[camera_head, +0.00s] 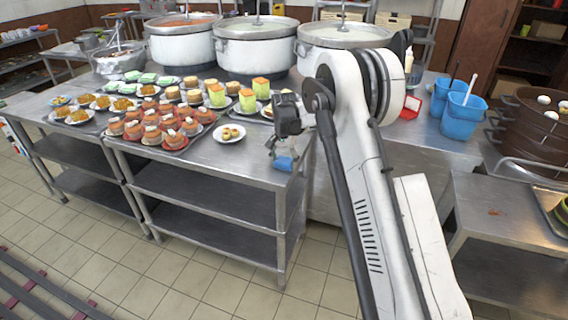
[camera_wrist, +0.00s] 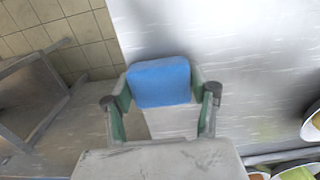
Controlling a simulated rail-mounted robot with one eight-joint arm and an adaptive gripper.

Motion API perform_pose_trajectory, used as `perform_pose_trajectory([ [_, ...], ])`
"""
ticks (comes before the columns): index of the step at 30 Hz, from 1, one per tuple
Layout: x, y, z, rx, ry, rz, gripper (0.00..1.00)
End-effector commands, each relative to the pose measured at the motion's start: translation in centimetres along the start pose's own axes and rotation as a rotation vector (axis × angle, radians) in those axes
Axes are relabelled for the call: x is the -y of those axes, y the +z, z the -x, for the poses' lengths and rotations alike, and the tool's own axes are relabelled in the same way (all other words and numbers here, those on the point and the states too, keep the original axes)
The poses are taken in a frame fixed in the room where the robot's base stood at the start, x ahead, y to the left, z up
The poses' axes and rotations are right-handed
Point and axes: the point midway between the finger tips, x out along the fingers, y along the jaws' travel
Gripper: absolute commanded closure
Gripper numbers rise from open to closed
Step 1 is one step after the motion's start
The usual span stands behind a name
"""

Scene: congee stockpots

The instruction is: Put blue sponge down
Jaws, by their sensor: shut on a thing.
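The blue sponge (camera_wrist: 159,82) is held between the two fingers of my gripper (camera_wrist: 162,98) in the wrist view. It also shows in the head view (camera_head: 285,163), below the gripper (camera_head: 282,150), near the right front corner of the steel table (camera_head: 222,166). In the wrist view the sponge is over the table's edge area, with the steel top (camera_wrist: 240,60) behind it. I cannot tell whether the sponge touches the surface.
A plate of small buns (camera_head: 230,133) stands on the table left of my gripper. Many plated foods fill the table further left. Large stockpots (camera_head: 257,50) stand behind. Two blue buckets (camera_head: 461,115) are at the right. A tiled floor lies in front.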

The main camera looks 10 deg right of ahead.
Motion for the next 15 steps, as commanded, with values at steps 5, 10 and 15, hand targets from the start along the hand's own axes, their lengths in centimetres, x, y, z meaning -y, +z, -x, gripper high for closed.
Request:
perform_pose_trajectory([
  [5, 0.01, 0.01, -0.43, 0.000, 0.000, 0.000, 0.79],
  [10, 0.00, 0.03, -0.60, 0.000, 0.000, 0.000, 0.37],
  [15, 0.00, 0.03, -0.57, 0.000, 0.000, 0.000, 0.27],
])
